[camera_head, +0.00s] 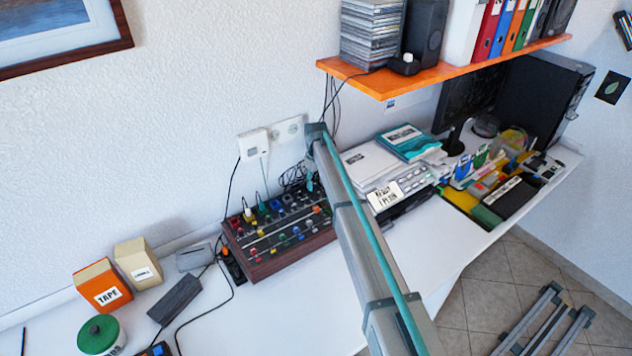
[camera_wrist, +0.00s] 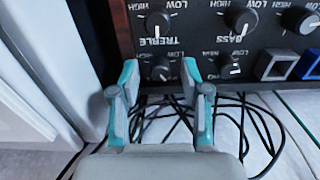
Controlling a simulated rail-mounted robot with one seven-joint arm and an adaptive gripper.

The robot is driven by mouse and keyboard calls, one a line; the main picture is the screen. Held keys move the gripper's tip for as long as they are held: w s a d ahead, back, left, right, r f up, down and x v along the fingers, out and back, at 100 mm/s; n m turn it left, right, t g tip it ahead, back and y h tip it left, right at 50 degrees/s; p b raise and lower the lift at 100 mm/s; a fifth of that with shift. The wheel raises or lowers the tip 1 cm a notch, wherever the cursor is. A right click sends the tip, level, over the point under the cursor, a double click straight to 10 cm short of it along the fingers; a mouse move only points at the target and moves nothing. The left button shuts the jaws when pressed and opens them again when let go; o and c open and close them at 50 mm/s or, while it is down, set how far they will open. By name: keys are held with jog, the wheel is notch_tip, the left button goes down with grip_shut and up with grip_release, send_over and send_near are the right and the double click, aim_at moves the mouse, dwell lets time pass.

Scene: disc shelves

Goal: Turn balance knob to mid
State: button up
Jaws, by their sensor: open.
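The mixer (camera_head: 290,258) is a black panel in a dark red-brown case on the white desk, with several coloured knobs and sliders. In the wrist view, black knobs with white marks sit by TREBLE and BASS labels: a treble knob (camera_wrist: 157,21) and a bass knob (camera_wrist: 240,18). My gripper (camera_wrist: 158,70) is open, its teal fingertips either side of a lower black knob (camera_wrist: 161,73). I cannot tell whether they touch it. No balance label is readable, so I cannot tell which knob is balance. In the head view, my arm hides part of the panel's right side.
Loose black cables (camera_wrist: 250,125) lie beside the mixer. A wall socket (camera_head: 288,130) is behind it. A stack of papers and boxes (camera_head: 372,165) stands to its right, an orange shelf (camera_head: 450,68) above. A TAPE box (camera_head: 103,287) and green-lidded tin (camera_head: 101,336) are left.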

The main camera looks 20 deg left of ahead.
aim_at(316, 183)
grip_shut()
jog(key=shift+f+m+b, duration=0.15)
jog(key=shift+m+b, duration=0.4)
jog(key=shift+m, duration=0.95)
grip_release()
jog(key=shift+r, duration=0.2)
notch_tip(316, 183, up, 12)
